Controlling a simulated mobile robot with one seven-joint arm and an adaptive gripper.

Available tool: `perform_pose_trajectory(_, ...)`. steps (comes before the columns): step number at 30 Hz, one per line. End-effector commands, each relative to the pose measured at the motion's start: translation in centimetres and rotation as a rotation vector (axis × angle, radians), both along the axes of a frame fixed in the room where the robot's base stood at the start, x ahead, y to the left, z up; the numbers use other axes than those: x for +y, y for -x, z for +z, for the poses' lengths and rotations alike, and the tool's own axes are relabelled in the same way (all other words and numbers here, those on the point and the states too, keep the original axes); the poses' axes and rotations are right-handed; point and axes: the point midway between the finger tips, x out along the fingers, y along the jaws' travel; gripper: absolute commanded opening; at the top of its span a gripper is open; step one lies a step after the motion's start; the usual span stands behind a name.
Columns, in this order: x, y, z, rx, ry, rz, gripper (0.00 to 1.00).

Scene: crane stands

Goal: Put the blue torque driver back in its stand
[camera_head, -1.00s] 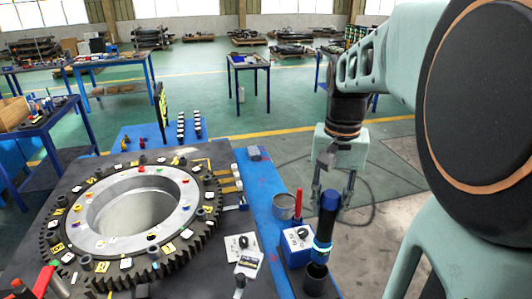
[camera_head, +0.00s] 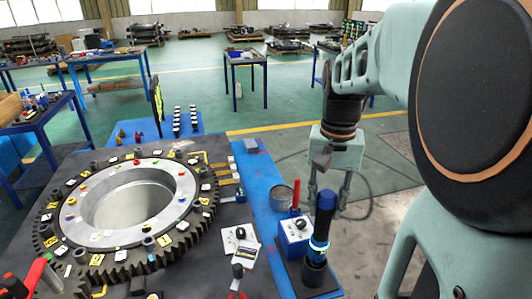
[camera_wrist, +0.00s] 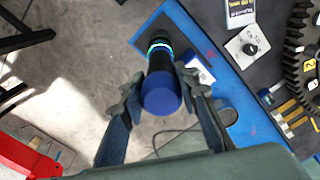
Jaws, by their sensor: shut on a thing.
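The blue torque driver (camera_head: 325,212) stands nearly upright, with a dark body and a glowing cyan-green ring near its lower part. In the wrist view its blue end cap (camera_wrist: 160,95) faces the camera between the two fingers. My gripper (camera_wrist: 158,85) is shut on the driver; its fingers also show in the head view (camera_head: 330,198). The stand is a dark cup (camera_head: 313,273) on a dark base at the blue table's right edge. The driver's lower end meets the cup's mouth and appears to be in it; how deep is hidden.
A blue box with a black knob (camera_head: 294,236) stands close left of the stand, with a grey can (camera_head: 281,197) and a red-handled tool (camera_head: 296,196) behind it. A large gear ring (camera_head: 130,210) fills the table's left. Open floor lies to the right.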

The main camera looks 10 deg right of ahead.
Motion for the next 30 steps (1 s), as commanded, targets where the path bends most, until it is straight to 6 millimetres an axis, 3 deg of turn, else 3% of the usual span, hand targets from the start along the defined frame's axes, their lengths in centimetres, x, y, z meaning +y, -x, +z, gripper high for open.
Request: perform_pose_trajectory(30,0.0,-0.1,-3.6,-0.003,0.001,0.000,0.00)
